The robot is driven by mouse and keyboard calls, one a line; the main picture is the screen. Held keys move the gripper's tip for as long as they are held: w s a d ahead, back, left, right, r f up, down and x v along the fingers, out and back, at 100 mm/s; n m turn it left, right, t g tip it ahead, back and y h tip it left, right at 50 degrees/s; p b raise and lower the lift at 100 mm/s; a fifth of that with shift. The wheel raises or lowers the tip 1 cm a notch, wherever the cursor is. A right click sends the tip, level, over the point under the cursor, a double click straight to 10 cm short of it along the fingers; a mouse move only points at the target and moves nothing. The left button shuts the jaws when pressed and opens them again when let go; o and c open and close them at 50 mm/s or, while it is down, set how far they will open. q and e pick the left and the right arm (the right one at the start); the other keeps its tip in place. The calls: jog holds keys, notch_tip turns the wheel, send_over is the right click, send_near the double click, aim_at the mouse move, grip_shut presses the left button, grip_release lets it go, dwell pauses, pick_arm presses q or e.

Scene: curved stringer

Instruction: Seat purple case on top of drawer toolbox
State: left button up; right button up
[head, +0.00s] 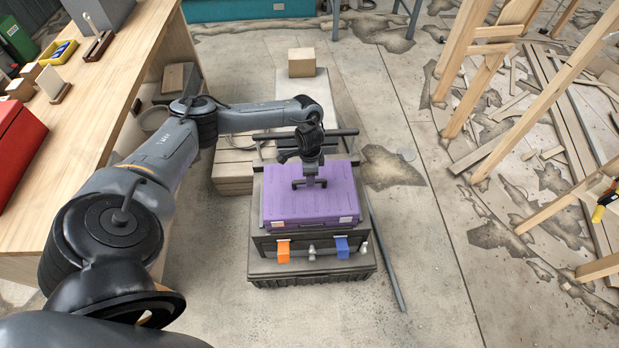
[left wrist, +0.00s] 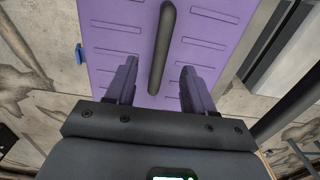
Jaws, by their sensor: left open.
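The purple case (head: 283,207) lies flat on top of the dark drawer toolbox (head: 310,268), whose front has an orange latch (head: 283,251) and a blue latch (head: 342,247). My left gripper (head: 309,183) points down over the middle of the case. In the left wrist view, the purple case (left wrist: 112,45) fills the upper middle, with its dark handle (left wrist: 163,45) running between the two open fingers (left wrist: 161,82). The fingers appear apart from the handle on both sides. My right gripper is not in view.
A wooden workbench (head: 110,100) stands at the left with a red box (head: 18,150) on it. A cardboard box (head: 302,62) sits behind the toolbox. A metal bar (head: 386,255) lies along the toolbox's right side. Wooden trestles (head: 490,70) and scattered planks are at the right.

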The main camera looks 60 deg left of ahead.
pick_arm(q)
notch_tip(320, 180, up, 6)
jog(key=p, duration=0.1)
jog(key=shift+r, duration=0.15)
